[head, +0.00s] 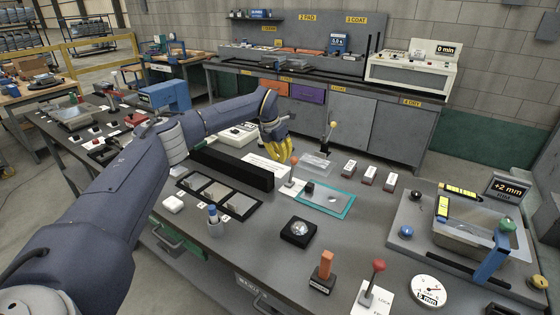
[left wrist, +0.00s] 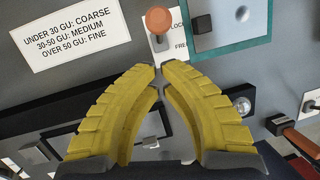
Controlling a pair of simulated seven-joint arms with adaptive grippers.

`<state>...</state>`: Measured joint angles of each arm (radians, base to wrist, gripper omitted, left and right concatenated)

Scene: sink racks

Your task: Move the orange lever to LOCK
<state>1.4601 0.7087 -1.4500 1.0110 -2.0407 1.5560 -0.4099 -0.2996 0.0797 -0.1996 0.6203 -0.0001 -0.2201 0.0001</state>
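The orange lever (head: 292,172) has a round orange knob and a thin stem on a small white plate, left of the teal-edged mat. In the left wrist view its knob (left wrist: 158,20) shows at the top centre, beyond my fingertips. The plate (left wrist: 165,48) has partly visible words beside the lever, LOCK above and FREE below. Which word the lever stands at is hard to tell. My left gripper (head: 285,158) has yellow fingers and hangs close to the knob, just behind and left of it. Its fingertips (left wrist: 159,68) are nearly together, with nothing between them. My right gripper is out of view.
The teal-edged mat (head: 345,211) lies right of the lever. A yellow-knobbed lever (head: 334,126) stands behind; a red-knobbed lever (head: 378,266) stands at the front. A white sign (left wrist: 72,38) lies left of the lever in the wrist view. A black box (head: 232,168) lies to the left.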

